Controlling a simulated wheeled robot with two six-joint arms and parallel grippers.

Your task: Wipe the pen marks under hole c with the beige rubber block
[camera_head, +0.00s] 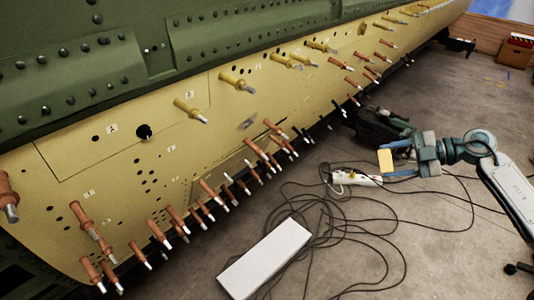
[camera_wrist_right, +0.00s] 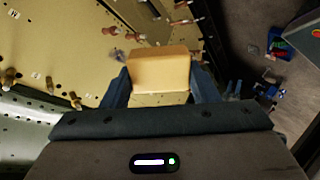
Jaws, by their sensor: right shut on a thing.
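The beige rubber block (camera_head: 386,160) is held between the two blue fingers of my right gripper (camera_head: 392,161). In the right wrist view the block (camera_wrist_right: 160,70) sits between the fingertips, in front of the yellow panel. In the head view the gripper is at the right, apart from the yellow fuselage panel (camera_head: 60,205). A greyish scribble (camera_head: 248,121) on the panel looks like pen marks. A small dark purple scribble (camera_wrist_right: 118,55) shows left of the block in the wrist view. The hole letters are too small to read surely. My left gripper is not in view.
Several copper-coloured and brass pins (camera_head: 160,235) stick out from the panel. Loose black cables (camera_head: 345,225) lie on the floor around a white box (camera_head: 265,260) and a power strip (camera_head: 355,179). Dark equipment (camera_head: 380,125) stands behind my right gripper.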

